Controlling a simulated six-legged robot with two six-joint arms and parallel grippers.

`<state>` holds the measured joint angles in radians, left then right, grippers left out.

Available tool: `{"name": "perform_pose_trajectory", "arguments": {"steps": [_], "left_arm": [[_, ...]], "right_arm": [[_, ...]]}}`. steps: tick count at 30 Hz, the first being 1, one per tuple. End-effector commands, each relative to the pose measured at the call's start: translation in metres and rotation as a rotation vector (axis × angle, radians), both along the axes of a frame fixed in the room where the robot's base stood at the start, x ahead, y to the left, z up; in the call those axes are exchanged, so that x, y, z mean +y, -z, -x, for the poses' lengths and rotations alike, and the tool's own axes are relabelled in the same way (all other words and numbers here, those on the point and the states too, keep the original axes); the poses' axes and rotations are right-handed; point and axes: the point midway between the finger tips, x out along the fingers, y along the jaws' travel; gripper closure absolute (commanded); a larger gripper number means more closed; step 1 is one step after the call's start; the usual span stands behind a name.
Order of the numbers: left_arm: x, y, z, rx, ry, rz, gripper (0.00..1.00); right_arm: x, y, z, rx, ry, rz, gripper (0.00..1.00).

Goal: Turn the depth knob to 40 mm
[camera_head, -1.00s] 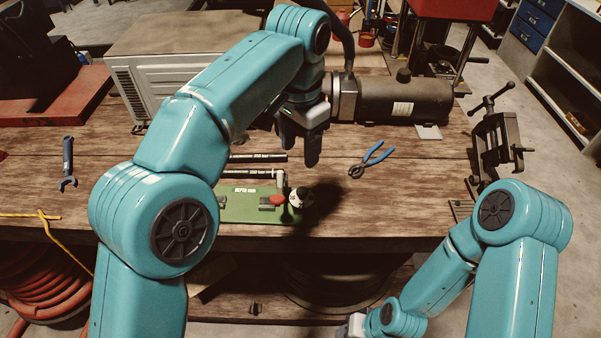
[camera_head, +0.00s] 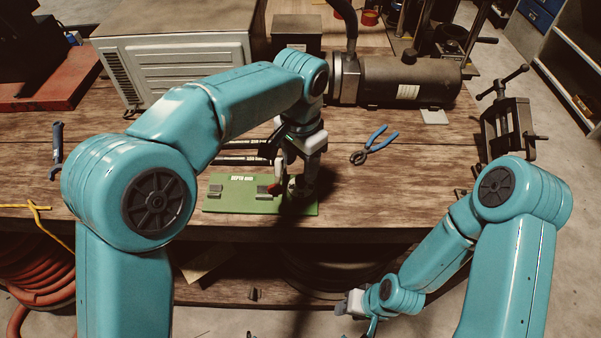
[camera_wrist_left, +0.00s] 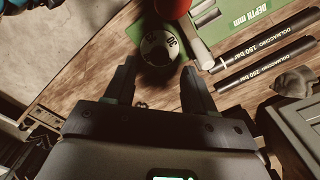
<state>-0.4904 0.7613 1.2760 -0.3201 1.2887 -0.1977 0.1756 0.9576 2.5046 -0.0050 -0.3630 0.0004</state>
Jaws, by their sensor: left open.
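The depth knob (camera_wrist_left: 158,50), a round white and black dial with printed marks, sits on the green plate (camera_head: 230,206) marked "DEPTH mm". In the head view the knob is mostly hidden by my left gripper (camera_head: 297,184). In the left wrist view my left gripper (camera_wrist_left: 157,78) is open, with one finger on either side of the knob's near edge. I cannot tell whether the fingers touch it. The knob's reading is too small to tell. A red knob (camera_wrist_left: 172,7) is beside it on the plate. My right gripper (camera_head: 352,303) is low, in front of the bench.
Two black rods (camera_wrist_left: 262,38) with white print lie behind the green plate. Blue-handled pliers (camera_head: 373,146) lie to the right, a wrench (camera_head: 56,150) to the left. A vice (camera_head: 508,128) stands at the right edge.

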Motion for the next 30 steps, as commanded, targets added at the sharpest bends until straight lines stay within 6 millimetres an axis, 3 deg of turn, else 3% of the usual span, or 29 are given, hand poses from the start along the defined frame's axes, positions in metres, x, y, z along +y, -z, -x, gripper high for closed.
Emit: {"name": "perform_pose_trajectory", "arguments": {"steps": [7, 18, 20, 23, 24, 30], "left_arm": [[0.0, 0.037, -0.002, 0.001, 0.0, -0.001, 0.45], [0.0, 0.044, -0.003, 0.0, 0.0, 0.0, 0.45], [0.0, 0.044, -0.003, 0.0, 0.0, 0.0, 0.62], [0.0, 0.044, -0.003, 0.0, 0.0, 0.0, 0.94], [0.0, 0.044, -0.003, 0.0, 0.0, 0.0, 1.0], [0.0, 0.044, -0.003, 0.0, -0.007, 0.0, 1.0]], "right_arm": [[0.0, -0.004, 0.0, 0.0, 0.001, 0.0, 0.57], [0.0, -0.004, 0.0, 0.0, 0.0, 0.0, 0.57], [0.0, -0.004, 0.0, 0.0, 0.001, 0.0, 0.57], [0.0, -0.004, 0.0, 0.0, 0.0, 0.0, 0.57], [0.0, -0.004, 0.0, 0.0, 0.0, 0.0, 0.57], [0.0, -0.003, 0.0, 0.0, 0.0, 0.0, 0.57]]}}
